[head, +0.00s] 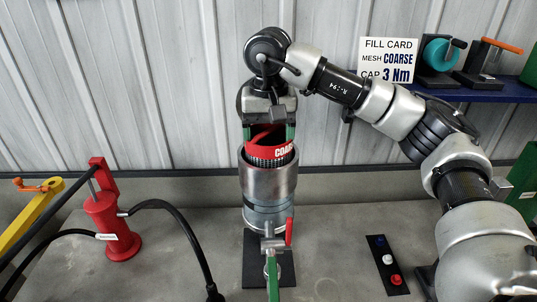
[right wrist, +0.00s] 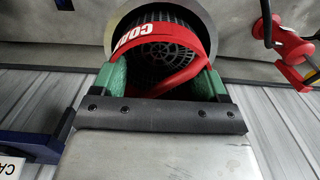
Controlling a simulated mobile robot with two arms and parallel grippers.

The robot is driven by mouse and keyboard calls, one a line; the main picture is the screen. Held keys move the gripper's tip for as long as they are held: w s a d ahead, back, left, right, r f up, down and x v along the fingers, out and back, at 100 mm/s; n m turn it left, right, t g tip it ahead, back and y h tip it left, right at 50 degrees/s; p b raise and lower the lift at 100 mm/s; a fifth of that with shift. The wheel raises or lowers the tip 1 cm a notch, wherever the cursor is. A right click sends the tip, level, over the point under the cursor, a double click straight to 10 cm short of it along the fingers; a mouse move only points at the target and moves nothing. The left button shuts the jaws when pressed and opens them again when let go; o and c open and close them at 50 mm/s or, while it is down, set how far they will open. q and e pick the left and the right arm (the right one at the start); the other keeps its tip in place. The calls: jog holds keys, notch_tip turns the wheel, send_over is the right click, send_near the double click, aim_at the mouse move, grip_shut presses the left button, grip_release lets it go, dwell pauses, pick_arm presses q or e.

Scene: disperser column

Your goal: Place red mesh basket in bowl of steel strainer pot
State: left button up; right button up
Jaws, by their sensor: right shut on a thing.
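The red mesh basket (head: 270,149) has a red rim marked "COARSE" and dark mesh below. Its lower mesh sits within the mouth of the steel strainer pot (head: 268,186), with the red rim above the pot's edge. My right gripper (head: 269,132) comes from above and is shut on the basket, its green fingers at the red handle and rim. In the right wrist view the basket (right wrist: 165,50) lies between the green fingers, and the pot's rim (right wrist: 205,14) shows around it. Whether the basket rests on the pot's bottom is hidden. My left gripper is not in view.
A red hand pump (head: 110,228) with black hoses stands left. A green-handled valve (head: 272,262) is at the pot's front. A button strip (head: 388,264) lies right. A fill card (head: 388,61) reading "MESH COARSE, CAP 3 Nm" stands on the blue shelf (head: 490,93).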

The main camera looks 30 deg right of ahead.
aim_at(269, 158)
jog(key=shift+s+f, duration=0.1)
jog(key=shift+f, duration=0.2)
jog(key=shift+s+a+f, duration=0.1)
jog(key=shift+a+f, duration=0.05)
jog(key=shift+f, duration=0.15)
notch_tip(269, 158, down, 4)
jog(key=shift+r+p, duration=0.25)
jog(key=shift+p, duration=0.35)
jog(key=shift+f, duration=0.25)
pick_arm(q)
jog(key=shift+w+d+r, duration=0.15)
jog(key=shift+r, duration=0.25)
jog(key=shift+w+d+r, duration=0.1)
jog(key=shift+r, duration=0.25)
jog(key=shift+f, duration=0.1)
pick_arm(e)
jog(key=shift+f, duration=0.2)
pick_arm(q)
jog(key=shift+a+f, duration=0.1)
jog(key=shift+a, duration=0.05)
pick_arm(e)
jog(key=o, duration=0.7)
jog(key=shift+r, duration=0.1)
jog(key=shift+c, duration=0.2)
